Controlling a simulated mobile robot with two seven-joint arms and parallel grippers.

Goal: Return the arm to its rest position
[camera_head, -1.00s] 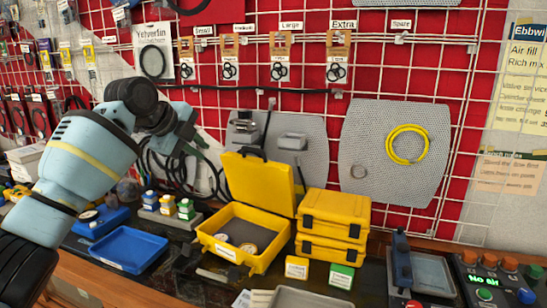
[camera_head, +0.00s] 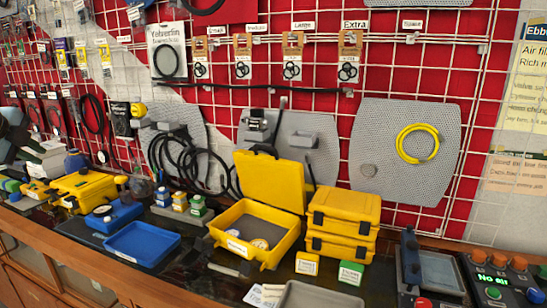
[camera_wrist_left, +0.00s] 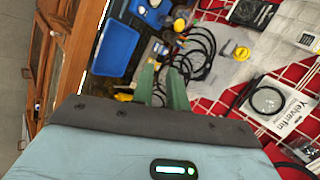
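My left gripper (camera_wrist_left: 163,86) shows in the left wrist view as two green fingers with a gap between them. Nothing is held between the fingers. Behind them are black cables and the blue tray (camera_wrist_left: 115,47). My right gripper is in neither view.
On the bench stand a blue tray (camera_head: 142,244), an open yellow case (camera_head: 222,238), stacked yellow cases (camera_head: 342,222) and a control box (camera_head: 497,283). A red pegboard wall with a white grid rises behind. The space in front of the bench is clear.

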